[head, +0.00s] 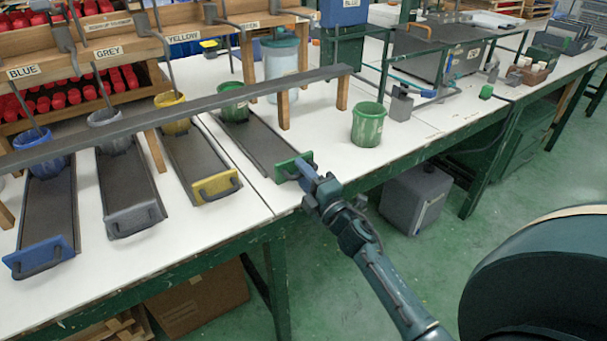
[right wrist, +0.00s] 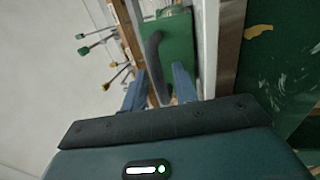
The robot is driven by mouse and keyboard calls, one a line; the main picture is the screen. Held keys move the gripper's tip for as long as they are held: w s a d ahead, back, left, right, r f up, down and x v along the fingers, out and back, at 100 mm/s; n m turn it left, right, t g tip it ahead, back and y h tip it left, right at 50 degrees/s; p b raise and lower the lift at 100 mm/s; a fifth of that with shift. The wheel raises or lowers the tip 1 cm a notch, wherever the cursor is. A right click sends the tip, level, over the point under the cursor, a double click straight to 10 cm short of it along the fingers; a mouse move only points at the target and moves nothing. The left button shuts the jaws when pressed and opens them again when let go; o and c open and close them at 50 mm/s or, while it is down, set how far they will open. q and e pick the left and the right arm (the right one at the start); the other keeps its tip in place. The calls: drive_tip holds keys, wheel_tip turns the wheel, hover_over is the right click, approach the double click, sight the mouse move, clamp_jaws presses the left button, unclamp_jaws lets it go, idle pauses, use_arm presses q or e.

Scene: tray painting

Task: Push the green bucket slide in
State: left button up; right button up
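The green bucket slide (head: 263,148) is a dark flat tray reaching out toward the table's front edge, with a green front plate (head: 290,168) and a dark handle. A green bucket (head: 233,112) stands at its far end, partly hidden by the long dark rail. My right gripper (head: 311,178) is at the green front plate. In the right wrist view the dark handle (right wrist: 156,62) shows between the two blue fingers of my right gripper (right wrist: 160,88). The fingers stand apart, with gaps visible beside the handle. My left gripper is not in view.
The yellow (head: 216,188), grey (head: 136,218) and blue (head: 40,257) slides lie to the left, each with its bucket. A loose green bucket (head: 367,128) stands on the table at the right. A long dark rail (head: 180,110) crosses above the slides on wooden posts.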

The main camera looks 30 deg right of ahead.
drive_tip(key=s+d+f, duration=0.1)
drive_tip(key=s+f, duration=0.1)
drive_tip(key=s, duration=1.1)
drive_tip(key=shift+f+b, duration=0.15)
drive_tip(key=shift+b, duration=0.15)
